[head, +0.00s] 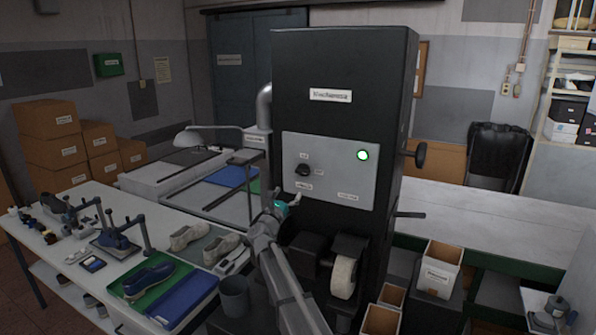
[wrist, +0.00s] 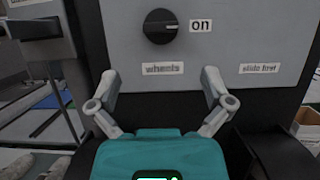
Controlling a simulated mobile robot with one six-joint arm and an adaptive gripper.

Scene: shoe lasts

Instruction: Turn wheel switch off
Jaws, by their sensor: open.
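The wheel switch is a round black knob (head: 303,170) on the grey panel (head: 335,180) of a tall dark machine. In the wrist view the knob (wrist: 160,27) sits above a label reading "wheels", and its pale mark points right to the label "on" (wrist: 201,26). My gripper (wrist: 160,85) is open and empty, its two fingers spread apart below the knob and not touching it. In the head view my gripper (head: 287,200) is in front of the panel's lower left, below the knob.
A green lamp (head: 363,155) glows on the panel. A pale wheel (head: 343,277) juts out low on the machine. A table (head: 110,210) with shoes and trays stands at left. Open boxes (head: 438,270) stand at right. The space before the knob looks clear.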

